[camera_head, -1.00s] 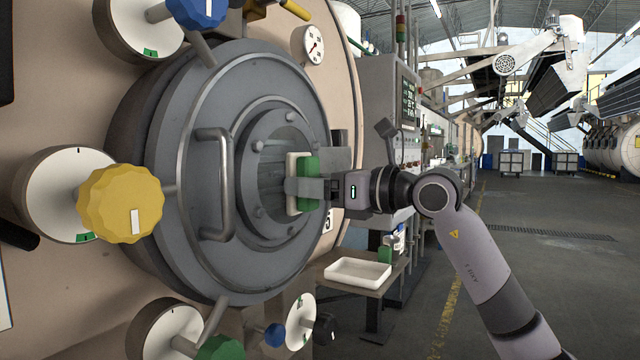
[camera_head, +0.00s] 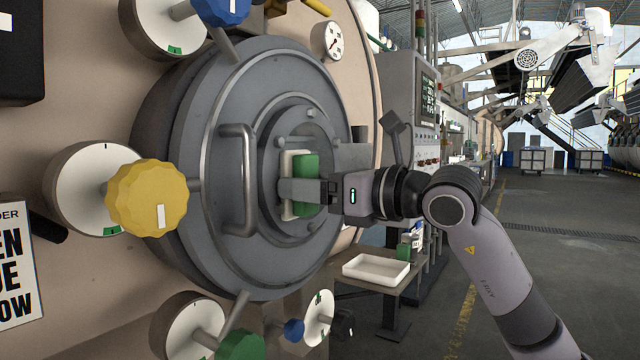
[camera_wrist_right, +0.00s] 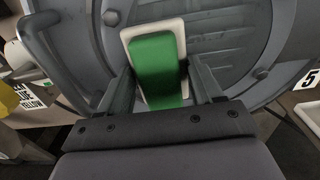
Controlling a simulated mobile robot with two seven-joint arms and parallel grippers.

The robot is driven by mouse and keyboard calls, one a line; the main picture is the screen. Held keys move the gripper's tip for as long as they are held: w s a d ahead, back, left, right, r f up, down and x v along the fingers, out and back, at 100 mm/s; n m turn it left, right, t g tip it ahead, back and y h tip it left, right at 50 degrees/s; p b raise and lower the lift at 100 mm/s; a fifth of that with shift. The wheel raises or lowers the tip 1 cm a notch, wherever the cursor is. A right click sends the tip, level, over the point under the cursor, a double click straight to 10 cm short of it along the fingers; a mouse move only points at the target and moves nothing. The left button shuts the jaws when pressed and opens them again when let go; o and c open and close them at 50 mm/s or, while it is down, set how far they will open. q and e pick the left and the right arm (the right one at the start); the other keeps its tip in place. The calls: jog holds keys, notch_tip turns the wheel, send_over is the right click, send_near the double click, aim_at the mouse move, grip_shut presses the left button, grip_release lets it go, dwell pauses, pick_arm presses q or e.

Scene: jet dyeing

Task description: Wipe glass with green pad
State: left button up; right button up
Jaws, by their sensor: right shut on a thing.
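My right gripper (camera_head: 308,190) is shut on the green pad (camera_head: 306,178), a green block with a white layer on its far side. In the right wrist view the pad (camera_wrist_right: 159,72) sits between the two fingers, with its white face toward the glass (camera_wrist_right: 215,45). In the head view the pad and gripper cover most of the round sight glass in the grey vessel door (camera_head: 215,120). The glass looks streaked. I cannot tell whether the pad touches it. My left gripper is not in view.
A bar handle (camera_head: 238,180) sticks out left of the glass. Yellow (camera_head: 148,198), blue and green knobs stand out around the door. A white tray (camera_head: 376,269) rests on a small table below right. The floor at right is clear.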

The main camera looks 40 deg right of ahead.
jog(key=shift+s+a, duration=0.15)
jog(key=shift+a, duration=0.25)
jog(key=shift+s, duration=0.1)
jog(key=b+v, duration=0.3)
jog(key=v, duration=0.3)
dwell(0.3)
jog(key=b+v, duration=0.2)
jog(key=v, duration=0.1)
jog(key=shift+s+d+f, duration=0.1)
jog(key=shift+s+d, duration=0.1)
jog(key=shift+s, duration=0.1)
